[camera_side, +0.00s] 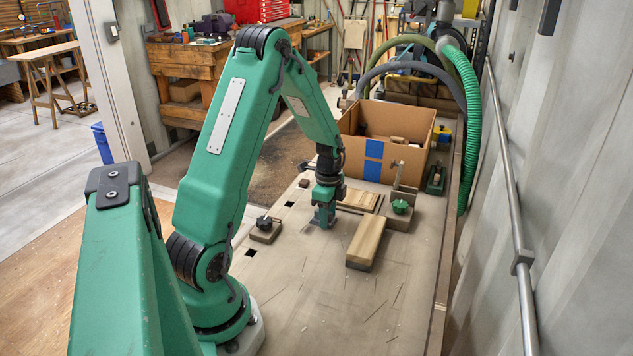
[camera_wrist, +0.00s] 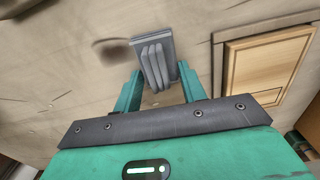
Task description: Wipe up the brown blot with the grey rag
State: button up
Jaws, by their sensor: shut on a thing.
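My gripper (camera_side: 324,222) is low over the workbench in the side view, pointing down. In the wrist view its two green fingers (camera_wrist: 160,82) are shut on the grey rag (camera_wrist: 153,62), which is folded in ridges and sits between them. A dark brownish smudge (camera_wrist: 108,47), which looks like the brown blot, lies on the bench just left of the rag, close to its edge. I cannot tell whether the rag touches the bench. In the side view the rag and the blot cannot be made out around my gripper.
A framed wooden panel (camera_wrist: 265,62) lies right of my gripper. A wooden block (camera_side: 365,243) and a green-knobbed clamp (camera_side: 400,207) stand to the right. An open cardboard box (camera_side: 350,160) is behind. A small dark-knobbed clamp (camera_side: 266,230) is at left. The near bench is clear.

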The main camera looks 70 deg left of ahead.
aim_at(307, 245)
jog(key=shift+s+d, duration=3.55)
jog(key=shift+d, duration=0.05)
jog(key=shift+s+a, duration=0.6)
jog(key=shift+a, duration=0.05)
jog(key=shift+w+a, duration=3.7)
jog(key=shift+w+a+r, duration=0.15)
jog(key=shift+r, duration=3.95)
jog(key=d, duration=1.1)
jog(key=shift+w+f, duration=0.15)
jog(key=shift+w, duration=0.15)
